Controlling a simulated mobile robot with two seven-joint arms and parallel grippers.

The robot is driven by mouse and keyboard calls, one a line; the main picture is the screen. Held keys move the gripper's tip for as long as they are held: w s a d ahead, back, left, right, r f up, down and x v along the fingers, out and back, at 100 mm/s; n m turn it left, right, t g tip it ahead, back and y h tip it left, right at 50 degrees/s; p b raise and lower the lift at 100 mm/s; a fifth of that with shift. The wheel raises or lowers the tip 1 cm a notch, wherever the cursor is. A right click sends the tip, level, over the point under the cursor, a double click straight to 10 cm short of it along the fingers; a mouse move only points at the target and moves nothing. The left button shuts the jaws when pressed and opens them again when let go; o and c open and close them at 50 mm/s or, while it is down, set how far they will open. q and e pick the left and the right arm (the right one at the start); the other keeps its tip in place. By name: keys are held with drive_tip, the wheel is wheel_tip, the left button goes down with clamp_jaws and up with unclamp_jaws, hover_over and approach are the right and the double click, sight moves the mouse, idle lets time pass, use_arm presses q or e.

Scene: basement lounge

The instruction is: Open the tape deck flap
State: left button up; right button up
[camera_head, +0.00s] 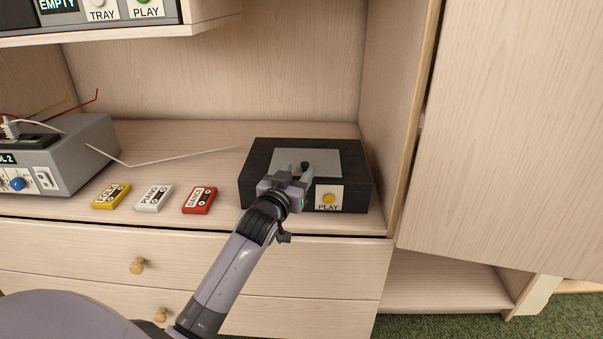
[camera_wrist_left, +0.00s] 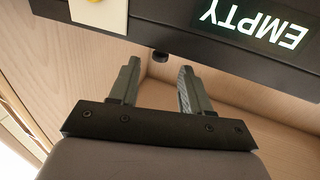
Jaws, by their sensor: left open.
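The tape deck (camera_head: 257,187) is a black box on the shelf, with a grey flap (camera_head: 322,158) on its top. A small dark knob (camera_head: 304,166) stands at the flap; a dark knob also shows close to my fingertips in the left wrist view (camera_wrist_left: 160,56). My left gripper (camera_head: 296,172) is open at the deck's front top edge, its fingers reaching toward the knob. I cannot tell whether they touch it. The flap looks flat and shut. The gripper hides part of the deck's front. In the left wrist view, an EMPTY display (camera_wrist_left: 262,25) shows upside down. My right gripper is not in view.
Yellow (camera_head: 112,196), white (camera_head: 154,198) and red (camera_head: 198,200) cassettes lie left of the deck. A grey device (camera_head: 70,150) with wires stands at the far left. A cabinet side wall (camera_head: 398,110) is close to the deck's right. Another unit (camera_head: 105,12) sits on a shelf above.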

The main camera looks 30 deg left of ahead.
use_arm(q)
drive_tip(key=shift+b+x, duration=0.4)
drive_tip(key=shift+x, duration=1.05)
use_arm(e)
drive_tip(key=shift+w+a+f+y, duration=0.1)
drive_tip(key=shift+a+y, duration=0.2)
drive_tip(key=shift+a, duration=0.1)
